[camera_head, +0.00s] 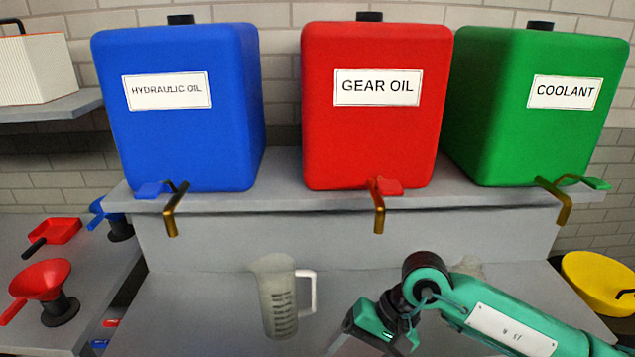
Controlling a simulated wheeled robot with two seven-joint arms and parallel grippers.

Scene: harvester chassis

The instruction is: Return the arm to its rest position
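My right arm comes in from the lower right, teal with black joints. Its gripper (352,342) hangs low near the bottom edge, right of the measuring jug, and its fingertips are cut off, so I cannot tell whether it is open or shut. The translucent measuring jug (277,303) stands upright on the grey bench below the shelf, with its white handle toward the right. A gap shows between the jug's handle and the gripper. My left gripper is not in view.
Blue hydraulic oil (180,140), red gear oil (375,145) and green coolant (530,140) tanks stand on a raised shelf with brass spouts. A red funnel (40,280) stands at left, a yellow bowl (595,285) at right. A pale object (468,265) is partly hidden behind my arm.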

